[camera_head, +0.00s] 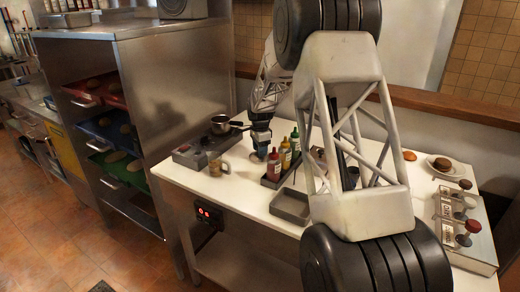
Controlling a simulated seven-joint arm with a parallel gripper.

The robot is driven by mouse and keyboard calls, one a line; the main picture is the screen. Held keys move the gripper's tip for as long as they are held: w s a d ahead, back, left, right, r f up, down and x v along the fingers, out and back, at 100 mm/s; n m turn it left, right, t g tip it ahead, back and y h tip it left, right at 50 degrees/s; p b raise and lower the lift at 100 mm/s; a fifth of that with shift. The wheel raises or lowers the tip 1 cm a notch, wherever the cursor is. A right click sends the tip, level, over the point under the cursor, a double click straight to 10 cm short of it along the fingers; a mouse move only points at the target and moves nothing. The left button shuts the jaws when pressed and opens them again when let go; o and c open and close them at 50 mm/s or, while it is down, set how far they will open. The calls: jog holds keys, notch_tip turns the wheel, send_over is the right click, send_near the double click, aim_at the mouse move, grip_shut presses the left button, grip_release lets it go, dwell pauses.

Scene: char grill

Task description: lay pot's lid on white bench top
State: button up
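A small metal pot (219,125) with a dark handle stands on a dark hot plate unit (196,153) at the back left of the white bench top (238,190). Its lid is too small in view to tell apart from the pot. My gripper (261,152) points down over the bench, to the right of the pot and left of the sauce bottles. Its fingers are too small and dark to tell whether they are open or hold anything.
A tan mug (218,166) stands in front of the hot plate. Red, yellow and green bottles (285,155) stand in a dark holder right of my gripper. A grey tray (290,207) lies near the front edge. Bare bench shows between mug and tray.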

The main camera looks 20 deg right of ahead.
jog(key=shift+o, duration=0.9)
notch_tip(320, 180, up, 12)
jog(key=shift+r, duration=0.15)
dwell(0.5)
